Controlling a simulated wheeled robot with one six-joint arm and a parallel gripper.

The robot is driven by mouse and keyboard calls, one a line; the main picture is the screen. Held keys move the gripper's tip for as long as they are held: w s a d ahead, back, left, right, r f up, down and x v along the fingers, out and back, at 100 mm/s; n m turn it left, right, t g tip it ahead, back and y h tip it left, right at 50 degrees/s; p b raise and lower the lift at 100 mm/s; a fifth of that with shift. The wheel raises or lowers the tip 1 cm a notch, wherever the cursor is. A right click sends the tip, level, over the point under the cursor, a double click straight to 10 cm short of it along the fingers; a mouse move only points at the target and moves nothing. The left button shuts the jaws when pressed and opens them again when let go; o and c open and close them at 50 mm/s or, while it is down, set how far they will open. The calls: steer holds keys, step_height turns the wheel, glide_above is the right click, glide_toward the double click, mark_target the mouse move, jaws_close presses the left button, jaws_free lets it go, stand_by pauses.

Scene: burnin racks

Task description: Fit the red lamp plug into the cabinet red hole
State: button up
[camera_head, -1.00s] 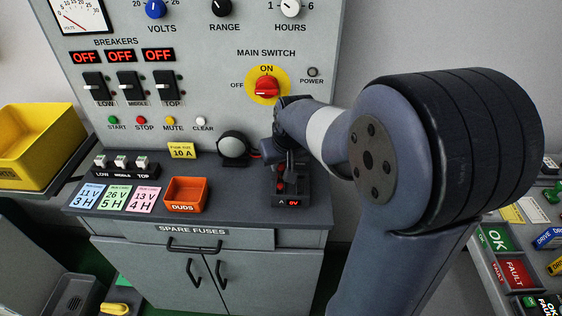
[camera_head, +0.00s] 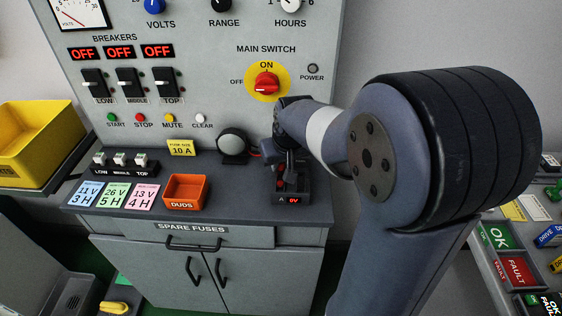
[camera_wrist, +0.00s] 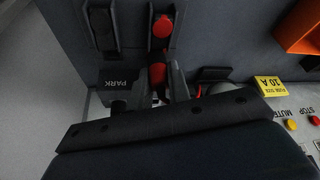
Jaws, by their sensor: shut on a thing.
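My gripper (camera_wrist: 157,90) points down at the back right of the bench and is shut on a red plug (camera_wrist: 157,75), whose red part shows between the dark fingers in the wrist view. Just past it is a round red piece (camera_wrist: 162,27) on a dark block; I cannot tell whether it is a hole or another plug. In the head view my gripper (camera_head: 287,160) hides most of the plug and what lies under it. The lamp (camera_head: 233,145) is a grey dome left of my gripper, with a bit of red lead at its right. The cabinet's red hole is not clearly visible.
A black block with a red "0V" display (camera_head: 291,200) stands in front of my gripper. A "PARK" label (camera_wrist: 117,83) is beside the fingers. An orange DUDS box (camera_head: 186,191) stands to the left. The cabinet panel (camera_head: 210,95) rises close behind.

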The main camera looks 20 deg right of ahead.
steer(key=shift+f, duration=0.25)
steer(key=o, duration=0.9)
steer(key=shift+o, duration=0.5)
steer(key=shift+o, duration=1.2)
steer(key=shift+r, duration=0.2)
